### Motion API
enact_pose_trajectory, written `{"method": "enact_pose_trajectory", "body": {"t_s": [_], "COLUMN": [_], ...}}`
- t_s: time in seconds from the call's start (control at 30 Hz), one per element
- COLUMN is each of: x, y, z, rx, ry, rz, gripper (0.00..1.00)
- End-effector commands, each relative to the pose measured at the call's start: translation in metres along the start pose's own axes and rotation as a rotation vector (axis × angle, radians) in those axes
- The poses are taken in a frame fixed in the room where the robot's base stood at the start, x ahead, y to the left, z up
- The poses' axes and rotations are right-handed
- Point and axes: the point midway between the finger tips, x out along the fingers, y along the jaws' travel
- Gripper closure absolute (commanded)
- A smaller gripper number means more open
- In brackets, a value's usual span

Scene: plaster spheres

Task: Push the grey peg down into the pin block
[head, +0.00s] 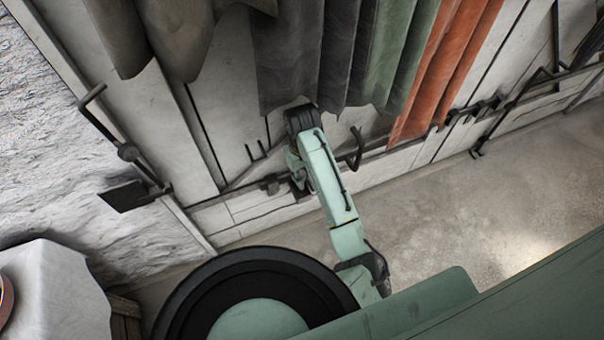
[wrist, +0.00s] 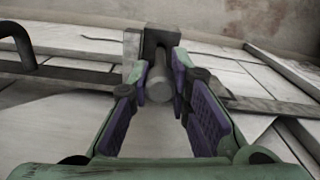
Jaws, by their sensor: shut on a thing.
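In the wrist view, the grey peg (wrist: 159,82) lies between the fingertips of my gripper (wrist: 160,72), with its round end towards the camera. The fingers have purple pads and are shut on the peg. The dark grey pin block (wrist: 160,38) stands right behind the peg, in line with it. The peg's far end runs up to the block, and I cannot tell how deep it sits in it. In the head view my arm reaches to the panelled wall; the peg and block are too small or hidden to make out there.
Grey, green and orange hanging cloths (head: 400,55) come down close above my arm. A black hooked bar (head: 125,150) juts from the wall at left. A white-draped table (head: 60,295) is at lower left. The concrete floor (head: 460,210) at right is clear.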

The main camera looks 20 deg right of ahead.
Motion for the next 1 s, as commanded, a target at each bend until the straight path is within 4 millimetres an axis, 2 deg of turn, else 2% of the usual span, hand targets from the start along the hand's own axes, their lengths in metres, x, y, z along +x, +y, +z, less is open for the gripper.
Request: {"method": "enact_pose_trajectory", "body": {"t_s": [0.6,1.0], "x": [0.000,0.009], "y": [0.000,0.000], "z": [0.000,0.000], "rx": [-0.001,0.000], "ry": [0.000,0.000], "rz": [0.000,0.000], "gripper": [1.00,1.00]}}
